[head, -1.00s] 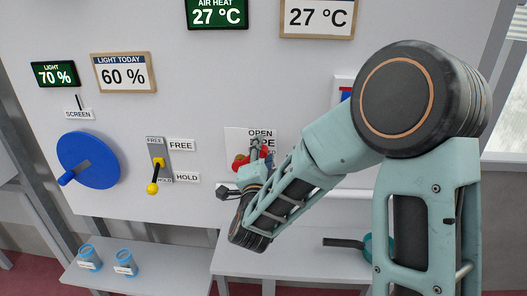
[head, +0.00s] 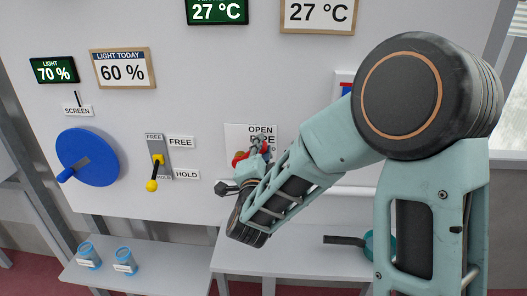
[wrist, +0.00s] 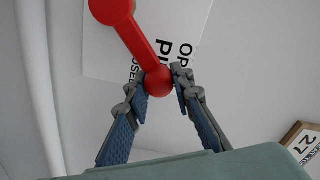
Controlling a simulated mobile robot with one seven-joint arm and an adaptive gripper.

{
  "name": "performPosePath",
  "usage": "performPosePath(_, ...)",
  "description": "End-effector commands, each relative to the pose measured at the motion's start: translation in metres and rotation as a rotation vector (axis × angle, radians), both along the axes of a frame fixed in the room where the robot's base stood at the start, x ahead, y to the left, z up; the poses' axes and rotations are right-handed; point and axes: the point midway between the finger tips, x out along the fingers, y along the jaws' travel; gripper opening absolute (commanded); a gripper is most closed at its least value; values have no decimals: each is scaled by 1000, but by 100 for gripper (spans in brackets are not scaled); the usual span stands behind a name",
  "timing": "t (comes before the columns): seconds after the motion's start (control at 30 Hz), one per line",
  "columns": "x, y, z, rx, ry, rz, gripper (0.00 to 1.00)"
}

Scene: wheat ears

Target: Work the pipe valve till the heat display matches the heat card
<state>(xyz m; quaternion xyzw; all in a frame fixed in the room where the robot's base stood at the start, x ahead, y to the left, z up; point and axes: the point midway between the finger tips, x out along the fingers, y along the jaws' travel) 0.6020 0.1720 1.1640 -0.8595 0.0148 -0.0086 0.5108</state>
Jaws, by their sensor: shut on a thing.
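The green heat display (head: 217,11) at the top of the panel reads 27 °C; its title is cut off at the frame edge. The wood-framed heat card (head: 317,14) to its right also reads 27 °C. The red pipe valve handle (head: 238,161) sits before a white plate (head: 236,136) lettered OPEN and PIPE, partly hidden by my gripper (head: 259,150). In the wrist view, the handle (wrist: 139,38) runs from a round hub at top to a round end between the fingers of my gripper (wrist: 161,82), shut on that end.
A light display (head: 54,70) reads 70 % and its card (head: 123,69) 60 %. A blue wheel (head: 91,155) and a yellow-knobbed lever (head: 152,185) lie left of the valve. Two blue cups (head: 124,261) and a dark-handled pan (head: 345,240) stand on the ledges below.

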Motion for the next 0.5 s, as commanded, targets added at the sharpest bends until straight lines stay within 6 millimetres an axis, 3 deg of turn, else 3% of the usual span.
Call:
performPosePath(0.33, 0, 2, 2, -25, 0, 1, 0)
performPosePath(0.37, 0, 2, 2, -25, 0, 1, 24)
performPosePath(0.5, 0, 2, 2, -25, 1, 1, 39)
